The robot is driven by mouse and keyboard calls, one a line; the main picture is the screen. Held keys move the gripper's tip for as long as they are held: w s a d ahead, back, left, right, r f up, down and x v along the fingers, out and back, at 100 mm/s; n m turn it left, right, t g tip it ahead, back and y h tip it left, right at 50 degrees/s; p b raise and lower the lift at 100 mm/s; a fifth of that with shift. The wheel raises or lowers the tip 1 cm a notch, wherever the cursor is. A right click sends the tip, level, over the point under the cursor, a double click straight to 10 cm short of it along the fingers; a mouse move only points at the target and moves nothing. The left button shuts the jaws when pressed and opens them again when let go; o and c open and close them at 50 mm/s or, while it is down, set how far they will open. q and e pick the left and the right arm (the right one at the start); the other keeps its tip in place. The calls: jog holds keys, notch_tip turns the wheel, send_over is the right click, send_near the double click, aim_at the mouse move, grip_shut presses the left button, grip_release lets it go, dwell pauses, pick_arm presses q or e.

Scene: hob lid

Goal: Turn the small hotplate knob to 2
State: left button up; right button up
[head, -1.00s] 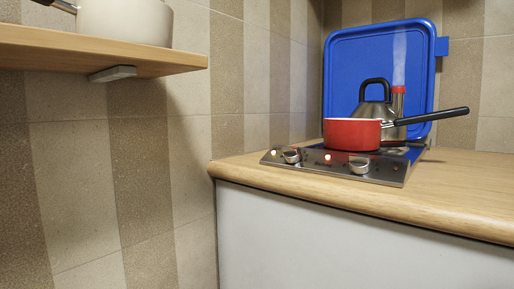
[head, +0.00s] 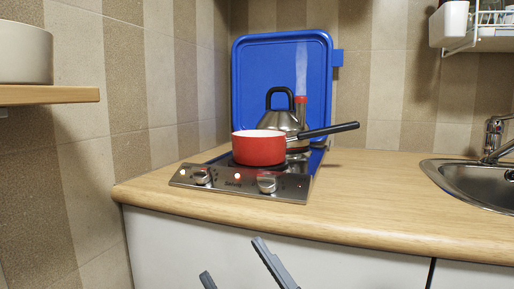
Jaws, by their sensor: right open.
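The steel hob (head: 240,187) is set in the wooden worktop. Its front panel has a left knob (head: 202,177) and a right knob (head: 267,184). I cannot tell which one is for the small hotplate, nor read their settings. A lit lamp shows near each knob. A red saucepan (head: 258,149) with a black handle stands on the hob, in front of a steel kettle (head: 275,122). My right gripper (head: 232,260) is open and empty, low in front of the cabinet, below and apart from the knobs. My left gripper is out of view.
The raised blue lid (head: 262,80) stands behind the hob, with steam rising in front of it. The saucepan handle sticks out to the right. A shelf (head: 45,95) with a pale pot is at the left. A sink (head: 470,180) is at the right, with clear worktop between.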

jog(key=s+a+r+n+g+h+p, duration=0.15)
jog(key=s+a+r+n+g, duration=0.3)
jog(key=n+g, duration=0.55)
jog(key=s+a+r+n+g+p, duration=0.3)
jog(key=a+n+g, duration=0.2)
jog(key=n+g, duration=0.55)
jog(key=s+a+r+n+g+h+p, duration=0.1)
jog(key=s+a+r+n+g+p, duration=0.2)
jog(key=n+g, duration=0.75)
jog(key=n+t+h+p, duration=0.4)
jog(key=t+h+p, duration=0.3)
jog(key=t+h, duration=1.25)
send_near(265, 176)
jog(key=shift+t, duration=0.25)
jog(key=x, duration=0.9)
jog(key=shift+s+f, duration=0.15)
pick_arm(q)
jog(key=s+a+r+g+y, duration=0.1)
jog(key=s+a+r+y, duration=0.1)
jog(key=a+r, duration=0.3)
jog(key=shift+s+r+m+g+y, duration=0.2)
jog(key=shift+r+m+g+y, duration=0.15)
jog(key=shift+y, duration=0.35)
